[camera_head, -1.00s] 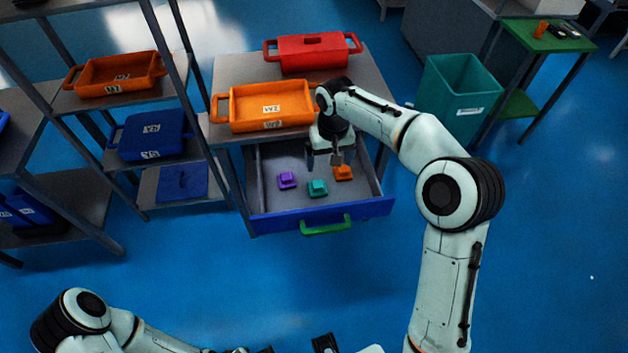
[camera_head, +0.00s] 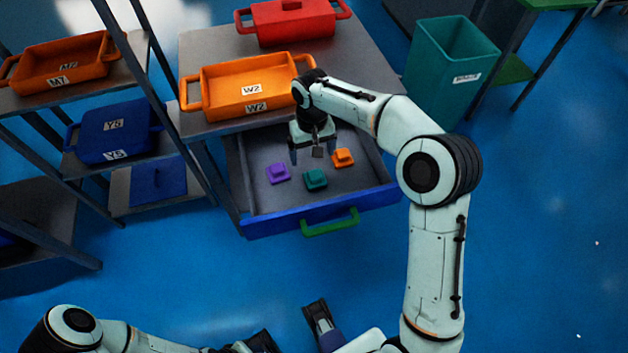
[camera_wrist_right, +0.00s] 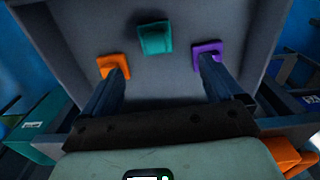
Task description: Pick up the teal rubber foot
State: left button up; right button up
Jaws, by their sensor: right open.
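The teal rubber foot (camera_head: 315,179) lies on the floor of the open drawer (camera_head: 285,204), between a purple foot (camera_head: 278,173) and an orange foot (camera_head: 343,157). My right gripper (camera_head: 313,153) is open and empty above the drawer, a little behind the teal foot. In the right wrist view the teal foot (camera_wrist_right: 155,38) shows ahead of and between the open fingers (camera_wrist_right: 162,70), apart from them. The fingertips there overlap the orange foot (camera_wrist_right: 113,65) and purple foot (camera_wrist_right: 207,50).
The drawer has a blue front with a green handle (camera_head: 330,222). Above it, the tabletop holds an orange tray (camera_head: 250,90) and a red container (camera_head: 293,22). Shelving with bins (camera_head: 115,132) stands left; a teal bin (camera_head: 450,65) stands right. The front floor is open.

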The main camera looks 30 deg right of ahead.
aim_at(315, 174)
notch_tip(315, 174, down, 6)
jog(key=shift+f+b, duration=0.25)
jog(key=shift+b, duration=0.25)
jog(key=shift+d+f+b, duration=0.2)
jog(key=shift+d+f, duration=0.05)
jog(key=shift+f, duration=1.1)
jog(key=shift+d+f+b, duration=0.2)
jog(key=shift+f, duration=1.15)
jog(key=c, duration=1.2)
